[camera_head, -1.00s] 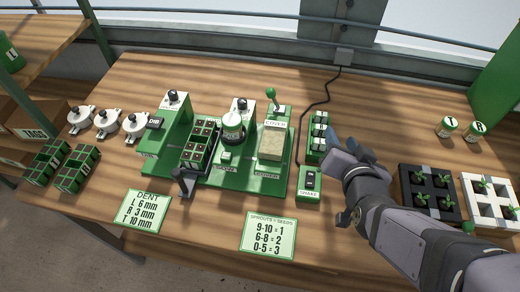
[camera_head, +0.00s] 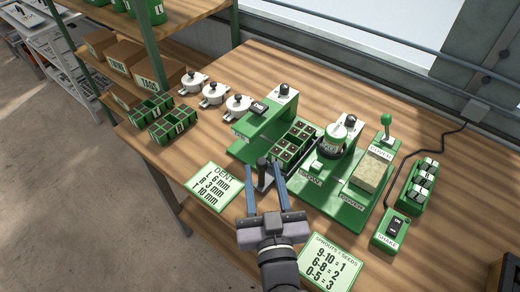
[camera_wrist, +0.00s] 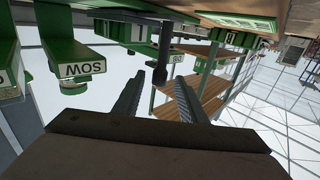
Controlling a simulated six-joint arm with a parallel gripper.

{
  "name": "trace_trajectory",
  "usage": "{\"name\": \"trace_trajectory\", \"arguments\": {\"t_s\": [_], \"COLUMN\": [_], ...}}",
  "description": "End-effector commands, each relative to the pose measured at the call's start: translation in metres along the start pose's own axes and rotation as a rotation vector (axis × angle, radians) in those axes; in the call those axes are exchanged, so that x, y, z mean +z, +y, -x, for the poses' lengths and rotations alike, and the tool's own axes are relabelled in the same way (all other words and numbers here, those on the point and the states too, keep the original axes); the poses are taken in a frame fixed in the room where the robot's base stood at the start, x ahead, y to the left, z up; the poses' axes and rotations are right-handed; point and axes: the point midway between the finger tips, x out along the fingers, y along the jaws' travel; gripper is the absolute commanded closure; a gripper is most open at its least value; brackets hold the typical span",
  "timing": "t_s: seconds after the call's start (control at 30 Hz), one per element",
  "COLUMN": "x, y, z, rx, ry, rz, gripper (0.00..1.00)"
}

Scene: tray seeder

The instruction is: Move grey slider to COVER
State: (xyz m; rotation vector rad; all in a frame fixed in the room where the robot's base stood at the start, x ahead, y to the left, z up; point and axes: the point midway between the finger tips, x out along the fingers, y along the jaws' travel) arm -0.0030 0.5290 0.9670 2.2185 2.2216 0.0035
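The grey slider (camera_head: 264,178) stands at the front edge of the green seeder base, with its upright dark handle. It also shows upside down in the wrist view (camera_wrist: 161,62). A green tray with dark cells (camera_head: 293,146) sits behind it, between the left green station and the SOW station (camera_head: 331,150).
The SHAKE switch box (camera_head: 391,231) and a green rack (camera_head: 418,187) are at the right. Three white round tools (camera_head: 213,94) stand at the back left.

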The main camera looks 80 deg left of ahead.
Motion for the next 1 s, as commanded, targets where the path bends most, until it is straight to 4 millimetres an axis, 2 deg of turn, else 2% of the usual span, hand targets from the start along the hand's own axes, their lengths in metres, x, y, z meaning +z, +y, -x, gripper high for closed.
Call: {"name": "trace_trajectory", "arguments": {"t_s": [0.17, 0.6, 0.8, 1.0], "x": [-0.001, -0.001, -0.001, 0.0], "y": [0.001, 0.001, 0.001, 0.001], "z": [-0.01, -0.06, -0.071, -0.073], "rx": [0.001, 0.002, 0.001, 0.001], "ry": [0.0, 0.0, 0.0, 0.0], "rz": [-0.002, -0.003, -0.003, -0.003], "gripper": [0.62, 0.62, 0.62, 0.62]}}
